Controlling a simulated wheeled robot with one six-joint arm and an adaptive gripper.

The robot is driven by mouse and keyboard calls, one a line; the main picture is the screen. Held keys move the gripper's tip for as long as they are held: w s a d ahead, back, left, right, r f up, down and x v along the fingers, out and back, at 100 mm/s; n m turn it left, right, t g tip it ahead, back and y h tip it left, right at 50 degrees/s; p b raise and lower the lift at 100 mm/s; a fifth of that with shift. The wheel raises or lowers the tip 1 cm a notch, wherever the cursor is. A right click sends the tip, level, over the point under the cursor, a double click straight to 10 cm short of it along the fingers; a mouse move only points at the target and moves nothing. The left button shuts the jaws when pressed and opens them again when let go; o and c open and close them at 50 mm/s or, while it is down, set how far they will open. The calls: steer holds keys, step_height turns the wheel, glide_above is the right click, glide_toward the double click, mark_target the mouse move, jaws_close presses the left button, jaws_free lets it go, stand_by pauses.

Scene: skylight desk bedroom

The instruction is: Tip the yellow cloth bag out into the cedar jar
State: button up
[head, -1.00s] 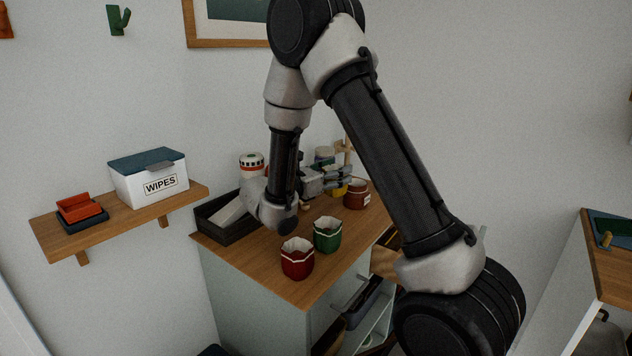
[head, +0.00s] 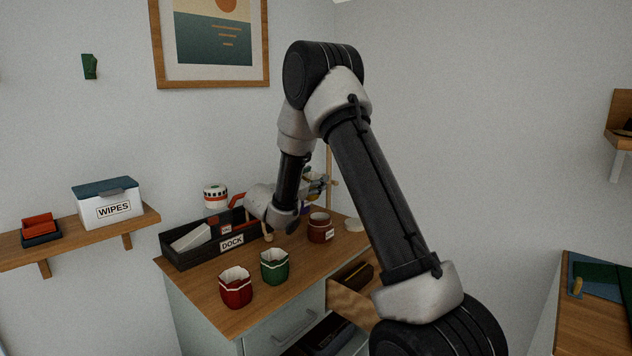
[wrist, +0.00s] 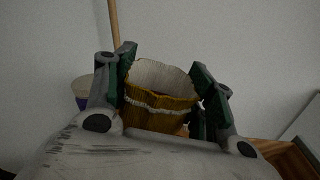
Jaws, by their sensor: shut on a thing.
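The yellow cloth bag (wrist: 160,108) is between the fingers of my gripper (wrist: 163,78) in the wrist view. It is upright, with its pale, open rim up and a white band around it; its contents cannot be seen. In the head view my gripper (head: 318,186) is at the back of the desk, above and behind a brown-red jar (head: 320,232) with a white label. The label is too small to read, so I cannot confirm it is the cedar jar. The bag is mostly hidden there by my arm and gripper.
A red bag (head: 236,290) and a green bag (head: 274,268) stand on the desk's front part. A black tray marked DOCK (head: 185,258) lies at the left. A white pot with a red spout (head: 216,197) stands behind it. A drawer (head: 352,292) is open below.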

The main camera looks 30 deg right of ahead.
steer(key=m, duration=0.5)
steer(key=shift+s+d+f+m, duration=0.1)
steer(key=shift+s+f+m, duration=0.1)
steer(key=shift+m, duration=0.1)
steer(key=m, duration=0.5)
steer(key=shift+s+d+f, duration=0.2)
steer(key=shift+s+f, duration=0.15)
steer(key=m, duration=0.3)
steer(key=shift+s+d+f, duration=0.15)
steer(key=shift+s+f, duration=0.15)
steer(key=shift+f, duration=0.05)
steer(key=m, duration=0.2)
steer(key=f+m, duration=0.1)
steer(key=m, duration=0.1)
steer(key=s+m, duration=0.1)
steer(key=m, duration=0.1)
steer(key=shift+d+f, duration=0.3)
steer(key=shift+n, duration=0.3)
